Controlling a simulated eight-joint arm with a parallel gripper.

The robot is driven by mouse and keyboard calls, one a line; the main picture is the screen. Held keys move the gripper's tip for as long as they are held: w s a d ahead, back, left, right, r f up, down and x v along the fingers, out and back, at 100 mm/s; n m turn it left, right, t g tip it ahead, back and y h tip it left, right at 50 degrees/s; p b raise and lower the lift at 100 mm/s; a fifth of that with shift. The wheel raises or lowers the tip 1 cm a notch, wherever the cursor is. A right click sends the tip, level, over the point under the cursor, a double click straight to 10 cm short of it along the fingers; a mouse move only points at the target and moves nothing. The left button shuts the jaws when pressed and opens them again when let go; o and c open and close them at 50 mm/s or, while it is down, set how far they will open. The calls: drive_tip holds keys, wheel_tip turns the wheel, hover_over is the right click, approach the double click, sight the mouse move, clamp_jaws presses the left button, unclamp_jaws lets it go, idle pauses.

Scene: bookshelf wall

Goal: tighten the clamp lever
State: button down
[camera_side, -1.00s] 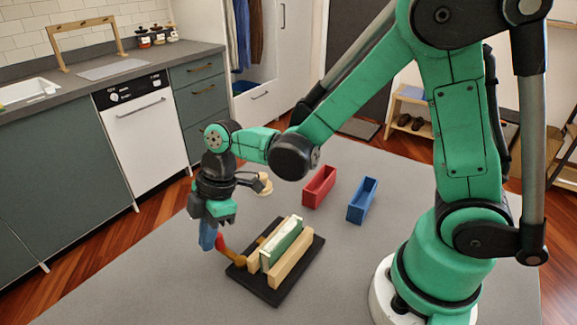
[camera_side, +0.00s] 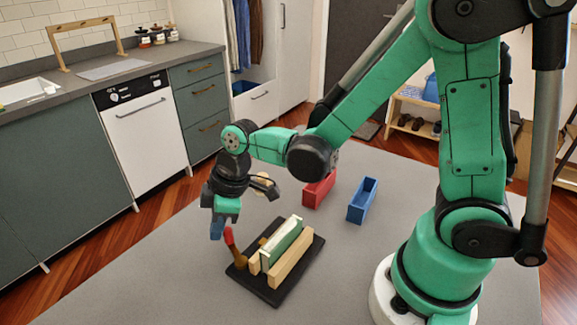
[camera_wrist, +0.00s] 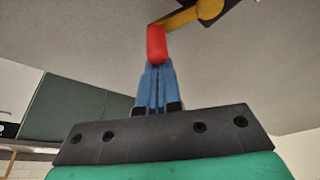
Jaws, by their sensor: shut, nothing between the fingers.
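The clamp lever has a red tip (camera_side: 229,235) and a brass-coloured arm (camera_side: 236,253). It sits at the left end of a clamp with a black base (camera_side: 277,296), and its red end points up and slightly left in the side view. The clamp's wooden jaws (camera_side: 291,264) stand on either side of a green and white book-like piece (camera_side: 282,246). My gripper (camera_side: 217,231) is shut and empty, its blue fingers just left of the red tip. In the wrist view the red tip (camera_wrist: 156,42) lies right at the ends of the shut fingers (camera_wrist: 155,68); touching seems likely but is unclear.
A red bin (camera_side: 318,190) and a blue bin (camera_side: 362,201) stand on the grey table behind the clamp. The table left and front of the clamp is clear.

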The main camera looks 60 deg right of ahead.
drive_tip(key=m, duration=0.2)
drive_tip(key=d+m+h, duration=0.1)
drive_tip(key=s+d+m+t, duration=0.1)
drive_tip(key=m, duration=0.1)
drive_tip(key=shift+d+m, duration=0.15)
drive_tip(key=shift+m, duration=0.15)
drive_tip(key=m, duration=0.1)
drive_tip(key=s+d+m+h, duration=0.1)
drive_tip(key=m, duration=0.2)
drive_tip(key=shift+s+d+h, duration=0.2)
drive_tip(key=shift+s+h, duration=0.05)
drive_tip(key=shift+h, duration=0.15)
drive_tip(key=shift+s+d, duration=0.1)
drive_tip(key=shift+s, duration=0.2)
drive_tip(key=w, duration=0.3)
drive_tip(key=shift+w+d, duration=0.25)
drive_tip(key=shift+w, duration=0.05)
drive_tip(key=shift+w+r, duration=0.2)
drive_tip(key=v, duration=0.9)
drive_tip(key=shift+s+a+r, duration=0.15)
drive_tip(key=shift+s+r, duration=0.1)
drive_tip(key=shift+s, duration=0.1)
